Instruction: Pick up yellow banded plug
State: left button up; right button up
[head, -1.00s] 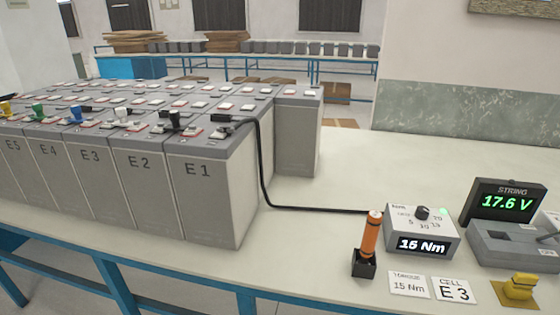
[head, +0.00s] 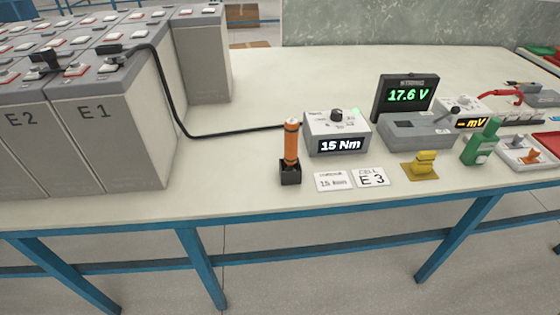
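A black plug (head: 45,60) sits on top of a battery at the left. Neither of my grippers is in view.
Grey batteries marked E1 (head: 110,140) and E2 (head: 28,155) stand left. Bare tabletop (head: 290,75) lies behind.

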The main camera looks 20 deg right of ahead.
aim_at(425, 160)
jog(key=z, duration=1.7)
jog(key=i, duration=0.1)
